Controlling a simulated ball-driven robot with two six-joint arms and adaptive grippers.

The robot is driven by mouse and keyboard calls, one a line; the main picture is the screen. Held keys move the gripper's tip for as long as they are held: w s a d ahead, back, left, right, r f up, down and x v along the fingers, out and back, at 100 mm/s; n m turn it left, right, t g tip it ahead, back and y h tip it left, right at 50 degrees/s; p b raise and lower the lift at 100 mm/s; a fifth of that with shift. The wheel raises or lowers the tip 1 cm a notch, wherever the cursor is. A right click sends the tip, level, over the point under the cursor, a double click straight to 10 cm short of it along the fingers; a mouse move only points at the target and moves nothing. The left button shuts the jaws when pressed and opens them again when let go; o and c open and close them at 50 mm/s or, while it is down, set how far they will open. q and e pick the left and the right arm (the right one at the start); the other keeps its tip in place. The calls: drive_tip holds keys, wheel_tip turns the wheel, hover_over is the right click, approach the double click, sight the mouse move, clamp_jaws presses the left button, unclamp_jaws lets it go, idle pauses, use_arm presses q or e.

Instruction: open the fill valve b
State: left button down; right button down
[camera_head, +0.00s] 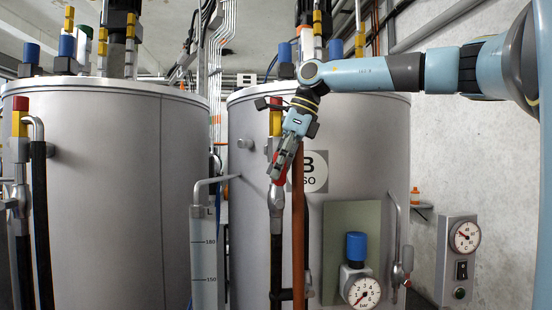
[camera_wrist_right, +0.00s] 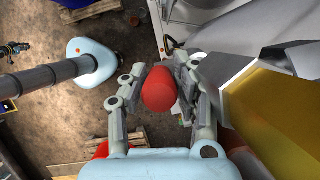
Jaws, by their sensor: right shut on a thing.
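Drum B (camera_head: 345,135) is the grey tank at the centre right, marked with a round B label (camera_head: 315,171). My right gripper (camera_head: 279,172) is in front of its left side, pointing down. It is shut on a red valve handle (camera_head: 280,176), mostly hidden by the fingers in the head view. In the right wrist view the red handle (camera_wrist_right: 159,90) sits between the two fingers of my right gripper (camera_wrist_right: 158,88). The handle belongs to the valve on the pipe (camera_head: 275,200) in front of drum B. My left gripper is not in view.
Another grey tank (camera_head: 110,150) stands at the left. A clear level gauge (camera_head: 204,255) stands between the tanks. A pressure gauge (camera_head: 363,292) with a blue cap (camera_head: 356,246) and a side lever valve (camera_head: 400,270) are at the right. A control box (camera_head: 458,262) hangs on the wall.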

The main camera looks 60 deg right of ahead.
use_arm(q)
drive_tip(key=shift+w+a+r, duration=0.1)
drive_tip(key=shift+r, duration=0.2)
use_arm(e)
drive_tip(key=shift+w+a, duration=0.1)
drive_tip(key=c, duration=1)
unclamp_jaws()
drive_tip(key=shift+w, duration=0.1)
drive_tip(key=shift+r, duration=0.1)
drive_tip(key=v, duration=1.1)
drive_tip(key=shift+r, duration=0.4)
drive_tip(key=shift+f, duration=0.1)
